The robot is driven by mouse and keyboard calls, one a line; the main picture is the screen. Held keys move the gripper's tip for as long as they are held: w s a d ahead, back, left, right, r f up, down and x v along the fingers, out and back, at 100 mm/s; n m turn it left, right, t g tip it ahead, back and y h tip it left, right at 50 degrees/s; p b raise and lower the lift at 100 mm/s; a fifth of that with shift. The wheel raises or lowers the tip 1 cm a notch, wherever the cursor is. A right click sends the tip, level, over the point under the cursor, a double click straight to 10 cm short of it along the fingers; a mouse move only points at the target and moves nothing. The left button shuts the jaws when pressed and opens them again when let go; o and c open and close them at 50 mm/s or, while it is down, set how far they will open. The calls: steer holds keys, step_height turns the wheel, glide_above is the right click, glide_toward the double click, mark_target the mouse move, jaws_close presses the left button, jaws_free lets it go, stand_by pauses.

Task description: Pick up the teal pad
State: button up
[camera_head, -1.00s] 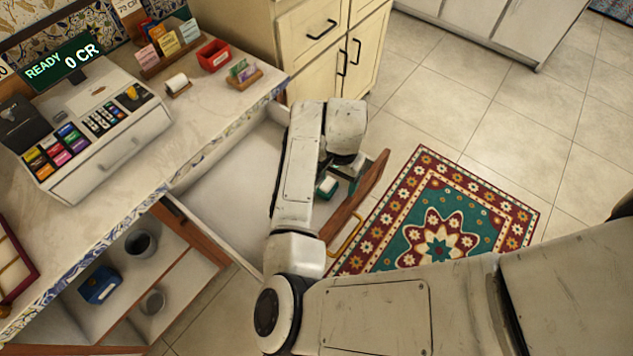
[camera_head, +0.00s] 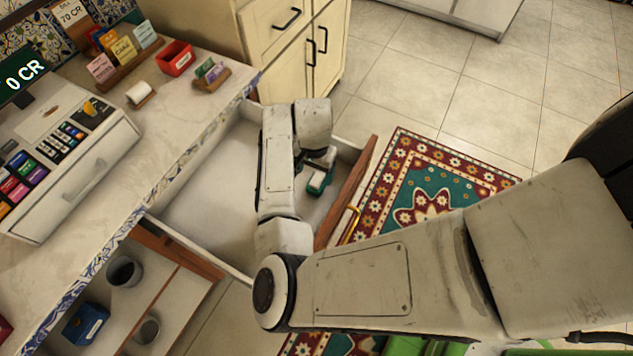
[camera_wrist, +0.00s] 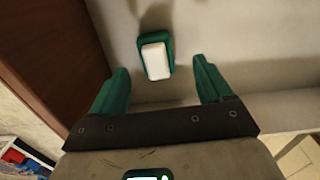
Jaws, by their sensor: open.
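The teal pad (camera_wrist: 155,57) lies on the light floor of the open drawer in the wrist view, with a white block-like face upward and a teal rim around it. My gripper (camera_wrist: 160,68) is open, its two teal fingers apart. The pad shows between and just beyond the fingertips, with clear space on both sides. In the head view my arm reaches down into the drawer (camera_head: 205,205), and a bit of teal shows under my wrist; I cannot tell there whether it is finger or pad.
The drawer's wooden front (camera_head: 347,195) stands close to the right of my wrist. The counter (camera_head: 170,115) with the cash register (camera_head: 75,150) is at left. Open shelves below hold dark cups and a blue box (camera_head: 86,324). A patterned rug (camera_head: 440,180) lies at right.

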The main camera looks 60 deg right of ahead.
mark_target(317, 179)
steer(key=f, duration=0.5)
steer(key=shift+s+d, duration=0.2)
steer(key=shift+s, duration=0.05)
steer(key=c, duration=1.1)
